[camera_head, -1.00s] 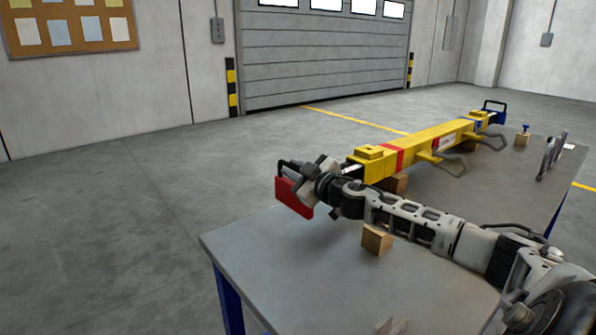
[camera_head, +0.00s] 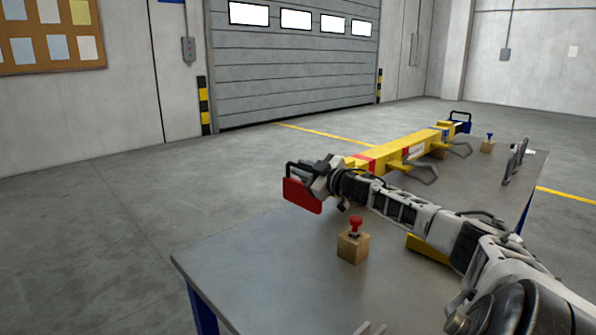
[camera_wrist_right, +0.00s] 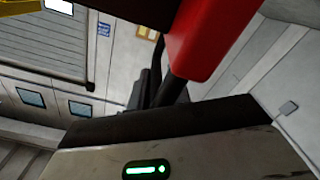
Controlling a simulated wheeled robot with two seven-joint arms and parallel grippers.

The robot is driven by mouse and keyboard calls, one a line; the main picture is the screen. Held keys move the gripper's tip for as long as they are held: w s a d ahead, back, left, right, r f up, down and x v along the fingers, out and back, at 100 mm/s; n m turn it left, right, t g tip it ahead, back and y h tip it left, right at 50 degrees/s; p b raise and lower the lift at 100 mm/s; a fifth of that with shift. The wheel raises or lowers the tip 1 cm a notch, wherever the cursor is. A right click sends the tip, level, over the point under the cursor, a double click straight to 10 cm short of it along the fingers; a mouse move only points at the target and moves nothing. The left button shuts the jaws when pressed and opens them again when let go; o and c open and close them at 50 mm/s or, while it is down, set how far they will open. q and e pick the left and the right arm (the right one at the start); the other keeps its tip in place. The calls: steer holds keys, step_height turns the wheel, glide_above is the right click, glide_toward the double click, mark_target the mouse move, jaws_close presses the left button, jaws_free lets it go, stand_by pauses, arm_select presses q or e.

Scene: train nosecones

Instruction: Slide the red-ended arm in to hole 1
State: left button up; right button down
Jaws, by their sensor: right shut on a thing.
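The yellow towbar-like beam (camera_head: 405,152) lies along the bench, with a red band and a blue end with a dark handle (camera_head: 460,123) at the far end. The near arm has a red end plate (camera_head: 303,196) with a black handle. My right gripper (camera_head: 312,177) is shut on that handle. In the right wrist view the red plate (camera_wrist_right: 210,40) is close up, with the black handle bar (camera_wrist_right: 172,90) at the gripper. My left gripper is not in view.
A wooden block with a red-topped pin (camera_head: 353,245) stands in front of my right arm. A similar block with a blue pin (camera_head: 488,143) stands farther back. A yellow piece (camera_head: 428,248) shows partly under my arm. The bench's near left (camera_head: 240,265) is clear.

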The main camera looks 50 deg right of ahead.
steer(key=c, duration=1.6)
jaws_free()
steer(key=shift+s+d+r+h, duration=0.15)
steer(key=shift+d+r+h, duration=0.15)
steer(key=shift+d+r, duration=0.25)
steer(key=shift+o, duration=0.7)
steer(key=shift+d+f, duration=0.1)
steer(key=shift+f, duration=0.15)
steer(key=shift+f, duration=0.25)
